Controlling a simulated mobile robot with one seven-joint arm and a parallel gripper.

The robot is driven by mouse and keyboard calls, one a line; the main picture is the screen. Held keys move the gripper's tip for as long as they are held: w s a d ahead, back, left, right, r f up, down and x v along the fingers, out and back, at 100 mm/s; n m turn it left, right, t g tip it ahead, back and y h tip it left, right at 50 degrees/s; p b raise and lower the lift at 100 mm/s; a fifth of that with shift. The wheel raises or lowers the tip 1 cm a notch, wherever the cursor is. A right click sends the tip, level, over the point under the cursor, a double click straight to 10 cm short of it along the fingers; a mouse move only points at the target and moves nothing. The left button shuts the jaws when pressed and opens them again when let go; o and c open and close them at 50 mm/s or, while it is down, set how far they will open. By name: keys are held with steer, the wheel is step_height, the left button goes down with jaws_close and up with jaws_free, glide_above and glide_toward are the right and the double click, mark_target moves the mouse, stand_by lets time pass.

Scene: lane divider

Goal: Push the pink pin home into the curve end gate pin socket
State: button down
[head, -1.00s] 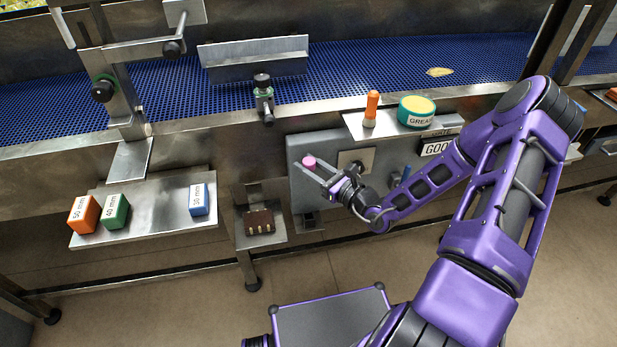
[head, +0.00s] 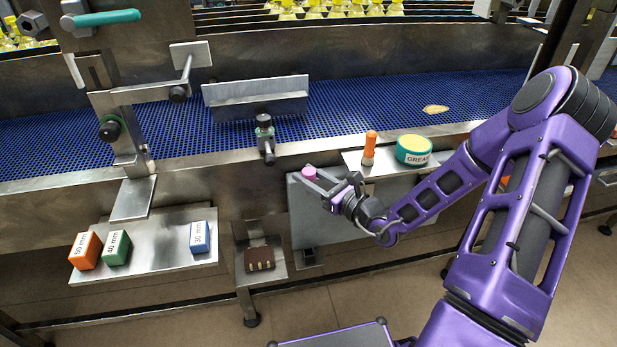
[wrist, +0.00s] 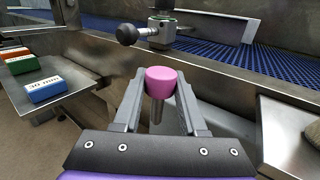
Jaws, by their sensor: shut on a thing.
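My gripper (head: 316,181) is shut on the pink pin (head: 309,172). In the wrist view the pin (wrist: 162,82) stands between the two fingers, with its pink head up and its grey metal shank pointing down. The pin is in the air in front of the conveyor's side rail. A metal clamp fitting with a green ring and black knob (head: 265,133) is on the rail, up and left of the gripper; it also shows beyond the pin in the wrist view (wrist: 161,28). No socket hole can be made out, and I cannot tell which fitting is the gate pin socket.
A shelf with the grease tin (head: 413,150) and an orange-handled tool (head: 369,148) is right of the gripper. A lower left tray (head: 165,262) holds orange, green and blue blocks. A bracket (head: 125,130) stands at left. A grey panel (head: 330,225) is below the gripper.

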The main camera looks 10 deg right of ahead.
mark_target(308, 170)
steer(key=shift+r, duration=0.15)
steer(key=shift+r+p, duration=1.35)
steer(key=shift+r, duration=1.25)
